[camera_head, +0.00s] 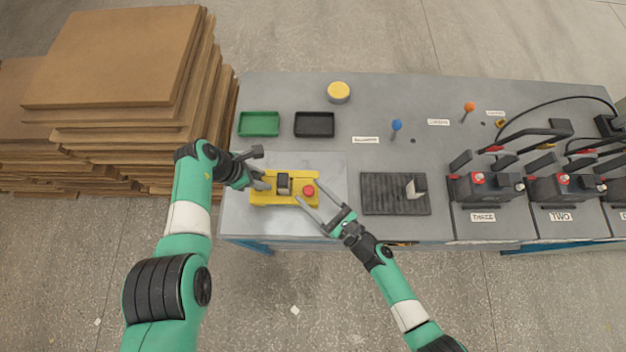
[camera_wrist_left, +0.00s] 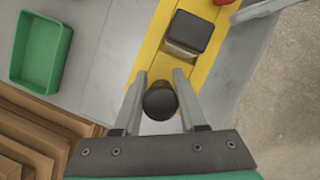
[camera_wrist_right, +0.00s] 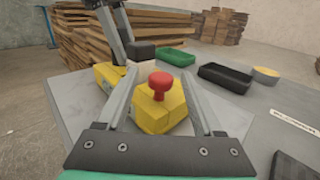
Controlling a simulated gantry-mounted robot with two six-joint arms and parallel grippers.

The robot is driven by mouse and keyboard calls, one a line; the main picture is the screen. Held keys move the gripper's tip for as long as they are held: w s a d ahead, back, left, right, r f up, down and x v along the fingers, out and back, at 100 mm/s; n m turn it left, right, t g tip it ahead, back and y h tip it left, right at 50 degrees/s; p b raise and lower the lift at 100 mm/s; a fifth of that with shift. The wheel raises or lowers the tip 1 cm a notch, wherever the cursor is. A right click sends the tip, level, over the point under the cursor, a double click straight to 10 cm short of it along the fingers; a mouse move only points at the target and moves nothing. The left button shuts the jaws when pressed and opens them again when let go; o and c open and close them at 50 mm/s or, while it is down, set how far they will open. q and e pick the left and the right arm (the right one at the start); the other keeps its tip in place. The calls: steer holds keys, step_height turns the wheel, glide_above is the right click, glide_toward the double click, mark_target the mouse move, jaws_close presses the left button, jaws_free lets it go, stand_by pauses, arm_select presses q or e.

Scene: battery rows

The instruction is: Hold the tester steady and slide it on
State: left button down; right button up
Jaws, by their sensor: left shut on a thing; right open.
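The tester is a long yellow body (camera_head: 265,197) lying on a light grey plate at the left of the bench. It carries a dark block with a pale base (camera_wrist_left: 187,35) near its middle and a red mushroom button (camera_wrist_right: 160,83) at its right end. My left gripper (camera_head: 262,180) is shut on a round black knob (camera_wrist_left: 160,101) at the tester's left end. My right gripper (camera_head: 313,202) is open at the tester's right end. In the right wrist view its fingers (camera_wrist_right: 160,100) stand either side of the yellow end and red button; I cannot tell whether they touch.
Behind the tester are a green tray (camera_head: 259,124), a black tray (camera_head: 314,124) and a yellow-topped round tin (camera_head: 339,92). A ribbed black mat (camera_head: 380,194) with a pale upright piece (camera_head: 415,188) lies to the right. Battery stations (camera_head: 485,190) stand further right; stacked boards (camera_head: 120,60) are left.

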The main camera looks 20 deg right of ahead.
steer(key=v, duration=1.2)
arm_select(q)
steer(key=shift+c, duration=1.9)
jaws_free()
steer(key=shift+r, duration=0.1)
steer(key=shift+a+r, duration=0.2)
steer(key=shift+r, duration=0.25)
steer(key=v, duration=1)
steer(key=shift+a+r, duration=0.2)
steer(key=shift+r, duration=0.15)
